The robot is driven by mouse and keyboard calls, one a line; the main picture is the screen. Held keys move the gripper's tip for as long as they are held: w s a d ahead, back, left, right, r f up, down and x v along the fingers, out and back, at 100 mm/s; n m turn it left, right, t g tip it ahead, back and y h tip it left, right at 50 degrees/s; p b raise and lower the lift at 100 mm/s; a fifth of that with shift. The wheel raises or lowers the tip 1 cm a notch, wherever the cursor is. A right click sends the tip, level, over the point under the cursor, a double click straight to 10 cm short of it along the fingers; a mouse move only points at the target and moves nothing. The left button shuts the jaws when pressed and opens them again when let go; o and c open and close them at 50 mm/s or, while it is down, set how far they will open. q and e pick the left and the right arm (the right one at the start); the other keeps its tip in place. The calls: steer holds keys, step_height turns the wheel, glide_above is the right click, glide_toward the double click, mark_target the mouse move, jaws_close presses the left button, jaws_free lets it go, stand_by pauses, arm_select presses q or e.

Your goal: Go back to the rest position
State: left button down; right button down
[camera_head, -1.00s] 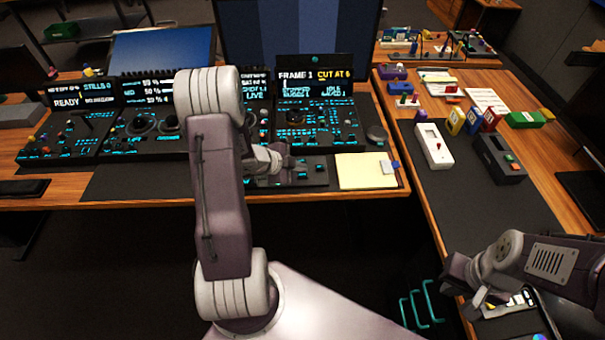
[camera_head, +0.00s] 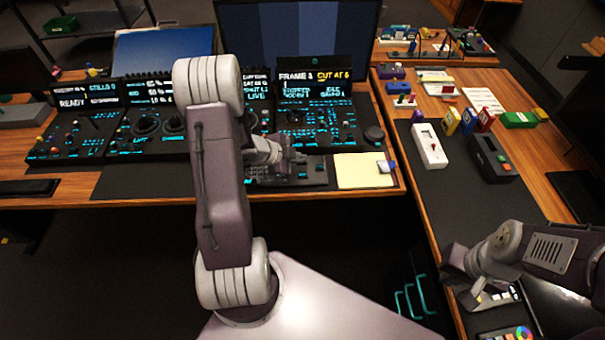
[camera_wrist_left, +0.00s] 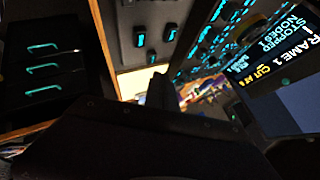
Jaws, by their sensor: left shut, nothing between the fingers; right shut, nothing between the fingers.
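My left arm rises in the middle of the head view and bends over the desk. Its gripper (camera_head: 290,158) is shut and empty, just in front of the lit control panel (camera_head: 305,115) and over the small keypad (camera_head: 290,174). In the left wrist view the dark gripper body fills the bottom, with a finger (camera_wrist_left: 161,92) pointing up at the panel. My right gripper (camera_head: 484,296) is shut and empty at the lower right, low over the right desk near a dark tablet-like device.
A yellow notepad (camera_head: 362,170) lies right of the keypad. A white box (camera_head: 429,146) and a dark box (camera_head: 492,158) stand on the right desk's black mat (camera_head: 470,200). A large monitor (camera_head: 297,45) stands behind the panel. The mat's middle is clear.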

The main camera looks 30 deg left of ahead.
stand_by(0.3)
arm_select(q)
steer(key=shift+w+d, duration=0.1)
steer(key=shift+d, duration=0.1)
steer(key=w+d+r+t+p, duration=0.1)
steer(key=w+d+r, duration=0.3)
steer(key=d+r, duration=0.75)
steer(key=s+f+n+g+y, duration=0.1)
steer(key=s+f+n+g, duration=0.1)
steer(key=s+n+g, duration=0.2)
steer(key=s+f+n+g+y, duration=0.2)
steer(key=s+n, duration=0.8)
steer(key=s, duration=0.7)
steer(key=shift+s+a+f+g, duration=0.15)
steer(key=shift+s+f+g, duration=0.35)
steer(key=shift+g, duration=0.6)
steer(key=shift+w+f, duration=0.1)
